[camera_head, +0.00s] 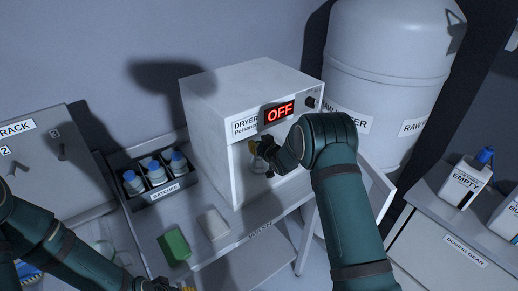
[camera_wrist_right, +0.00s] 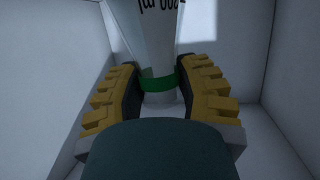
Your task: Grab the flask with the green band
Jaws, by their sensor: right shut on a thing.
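The flask with the green band (camera_wrist_right: 158,84) is a clear, narrow-necked vessel with dark lettering. In the right wrist view it stands between the yellow-padded fingers of my right gripper (camera_wrist_right: 160,95), which is shut on it around the green band. In the head view my right gripper (camera_head: 260,155) is at the open front of the white dryer (camera_head: 215,135), and a pale bit of the flask (camera_head: 259,167) shows below the fingers. My left gripper (camera_head: 172,286) is low at the bottom edge, mostly cut off, so its jaws cannot be judged.
A rack of blue-capped bottles (camera_head: 155,195) stands left of the dryer. A green block (camera_head: 174,246) and a white block (camera_head: 213,224) lie on the bench in front. A large white tank (camera_head: 385,70) is behind right. Bottles, one labelled EMPTY (camera_head: 463,184), stand on the right cabinet.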

